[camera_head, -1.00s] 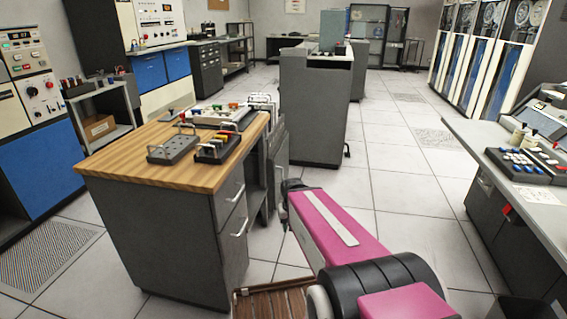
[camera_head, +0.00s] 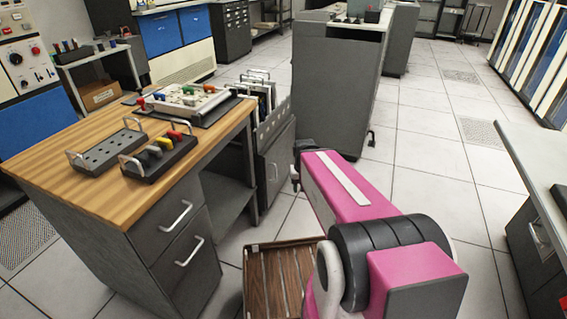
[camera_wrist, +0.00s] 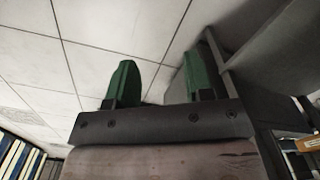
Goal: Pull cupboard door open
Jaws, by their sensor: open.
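A low grey cupboard (camera_head: 279,165) stands beside the wooden-topped desk in the head view, with a rack of boards above it.
The desk (camera_head: 75,175) stands at left, with grey drawers and pegged blocks (camera_head: 160,157) on top. A tall grey cabinet (camera_head: 333,90) stands behind the cupboard. A console table (camera_head: 540,165) stands at right. The tiled floor (camera_head: 430,180) between is clear.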

